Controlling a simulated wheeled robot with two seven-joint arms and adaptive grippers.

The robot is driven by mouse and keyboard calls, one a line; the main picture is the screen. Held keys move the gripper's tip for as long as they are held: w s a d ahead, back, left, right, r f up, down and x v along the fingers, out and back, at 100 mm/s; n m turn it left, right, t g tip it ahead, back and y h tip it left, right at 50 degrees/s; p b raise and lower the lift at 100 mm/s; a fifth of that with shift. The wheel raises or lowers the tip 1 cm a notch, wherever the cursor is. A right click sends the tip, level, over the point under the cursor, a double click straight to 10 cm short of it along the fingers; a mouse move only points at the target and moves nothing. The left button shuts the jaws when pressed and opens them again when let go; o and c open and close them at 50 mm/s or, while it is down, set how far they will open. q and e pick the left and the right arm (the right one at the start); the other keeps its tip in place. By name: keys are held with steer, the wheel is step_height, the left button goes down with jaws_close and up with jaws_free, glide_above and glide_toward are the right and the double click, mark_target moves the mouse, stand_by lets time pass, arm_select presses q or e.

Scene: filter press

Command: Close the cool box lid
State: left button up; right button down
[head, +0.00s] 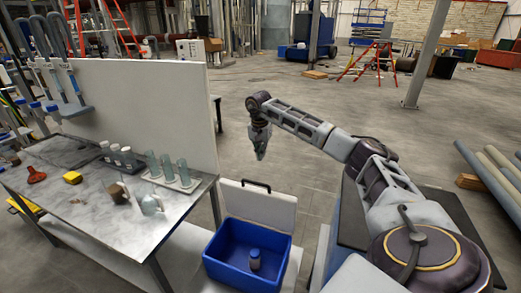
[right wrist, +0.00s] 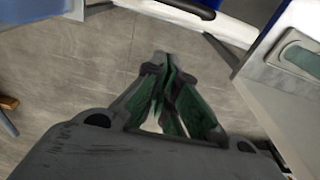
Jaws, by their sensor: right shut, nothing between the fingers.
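The cool box (head: 240,262) is a blue open-topped box standing low, to the right of the workbench. Its white lid (head: 256,207) stands up open at the back edge, with a dark handle (head: 256,185) on its top edge. My left gripper is not in view.
Grey pipes (head: 495,170) lie at far right. The floor behind the lid is clear.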

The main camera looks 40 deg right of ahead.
step_height(320, 180, down, 8)
steer(key=s+a+p, duration=0.1)
steer(key=a+p, duration=0.1)
steer(key=shift+s+a, duration=0.2)
steer(key=shift+a, duration=0.2)
steer(key=shift+a, duration=0.15)
stand_by(0.6)
